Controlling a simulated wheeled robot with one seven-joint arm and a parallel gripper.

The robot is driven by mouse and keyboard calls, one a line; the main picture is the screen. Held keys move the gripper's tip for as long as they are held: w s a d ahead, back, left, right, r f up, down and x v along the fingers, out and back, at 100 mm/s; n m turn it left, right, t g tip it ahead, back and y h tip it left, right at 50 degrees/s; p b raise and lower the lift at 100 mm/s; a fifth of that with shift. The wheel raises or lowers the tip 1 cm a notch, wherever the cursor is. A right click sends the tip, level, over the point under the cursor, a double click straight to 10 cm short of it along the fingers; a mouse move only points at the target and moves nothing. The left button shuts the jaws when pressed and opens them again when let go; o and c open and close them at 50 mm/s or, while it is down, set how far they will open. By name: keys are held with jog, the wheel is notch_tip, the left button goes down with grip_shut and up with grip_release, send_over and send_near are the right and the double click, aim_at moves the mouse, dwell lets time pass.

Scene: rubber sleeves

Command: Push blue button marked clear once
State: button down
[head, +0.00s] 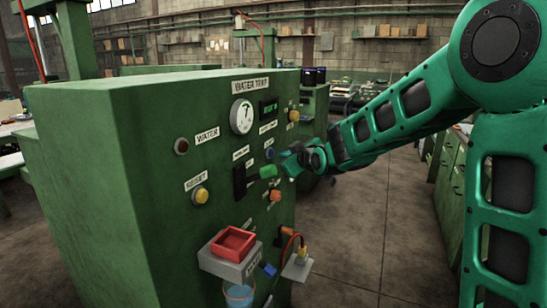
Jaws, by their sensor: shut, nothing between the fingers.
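A green cabinet panel (225,150) labelled WATER TRAP faces right. A small blue button (270,154) sits on it, right of the dark slot; its label is too small to read. My gripper (284,162) is shut and empty, at the end of my green arm reaching in from the right. Its tip is close to the panel, just right of and slightly below the blue button. I cannot tell whether it touches anything.
A green knob-like piece (268,171) lies just below the blue button, with an orange-red button (275,195) under it. A yellow button (201,195) labelled RESET is left. A red tray (233,243) juts out below. The floor (370,230) at right is clear.

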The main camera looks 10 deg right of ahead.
jog(key=shift+w+a, duration=0.1)
dwell(0.3)
jog(key=shift+w+a+r, duration=0.1)
jog(key=shift+w+a, duration=0.05)
jog(key=shift+a, duration=0.1)
jog(key=shift+w+a, duration=0.2)
jog(key=shift+a, duration=0.1)
dwell(0.8)
jog(key=shift+d, duration=0.1)
jog(key=shift+s+d, duration=0.45)
jog(key=shift+d, duration=0.1)
jog(key=shift+d, duration=0.1)
jog(key=s+d, duration=0.1)
jog(key=d, duration=0.1)
jog(key=s+d, duration=0.1)
jog(key=s, duration=0.1)
jog(key=shift+d, duration=0.4)
dwell(0.7)
